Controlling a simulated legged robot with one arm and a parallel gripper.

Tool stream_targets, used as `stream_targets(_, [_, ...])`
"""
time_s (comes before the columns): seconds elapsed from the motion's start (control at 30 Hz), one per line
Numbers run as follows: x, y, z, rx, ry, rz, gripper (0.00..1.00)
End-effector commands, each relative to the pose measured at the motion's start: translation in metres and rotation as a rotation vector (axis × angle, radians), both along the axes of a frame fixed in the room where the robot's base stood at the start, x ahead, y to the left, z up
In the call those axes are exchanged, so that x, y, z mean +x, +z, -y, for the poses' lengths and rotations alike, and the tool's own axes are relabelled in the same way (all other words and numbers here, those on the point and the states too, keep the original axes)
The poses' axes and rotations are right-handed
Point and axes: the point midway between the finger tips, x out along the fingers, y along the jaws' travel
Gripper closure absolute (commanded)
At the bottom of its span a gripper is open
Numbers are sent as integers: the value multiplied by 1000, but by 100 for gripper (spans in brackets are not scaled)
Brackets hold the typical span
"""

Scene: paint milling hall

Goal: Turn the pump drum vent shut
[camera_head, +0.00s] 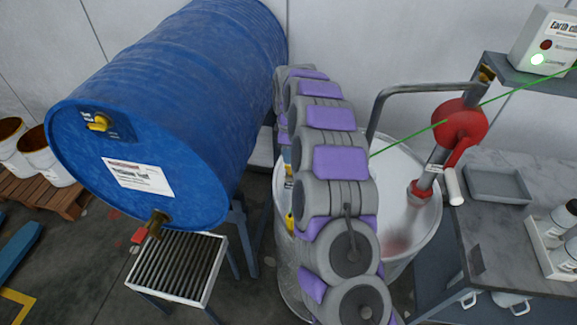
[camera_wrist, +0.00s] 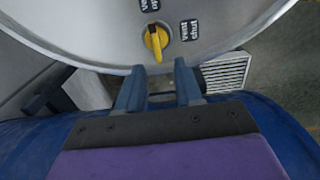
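The pump drum (camera_head: 400,165) stands upright right of my arm in the head view, its pale lid carrying a red-headed pump (camera_head: 460,125). In the wrist view a grey lid (camera_wrist: 90,35) fills the top and bears a yellow vent handle (camera_wrist: 156,40). The handle lies nearly upright in the picture. A dark label above left is partly cut off; another, at its right, reads "vent shut". My gripper (camera_wrist: 159,67) is open, its two blue-grey fingers apart just below the handle's lower end. Contact cannot be told. In the head view my arm hides the gripper.
A large blue drum (camera_head: 180,100) lies on its side at left, with its own yellow knob (camera_head: 99,122) and a brass tap (camera_head: 156,222) above a grated tray (camera_head: 178,268). A grey workbench (camera_head: 500,235) stands at right. White buckets (camera_head: 45,160) sit on a pallet at far left.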

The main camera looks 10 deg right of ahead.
Motion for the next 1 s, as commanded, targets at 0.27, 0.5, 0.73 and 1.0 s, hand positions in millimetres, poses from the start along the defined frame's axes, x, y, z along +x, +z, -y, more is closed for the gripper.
stream_targets(0.27, [0, -45, 3, 3, -2, 0, 65])
stream_targets(0.5, [0, -60, -2, -2, -1, 0, 65])
stream_targets(0.73, [0, -60, 0, 0, -2, 0, 65])
stream_targets(1.0, [0, -60, 3, 3, -3, 0, 88])
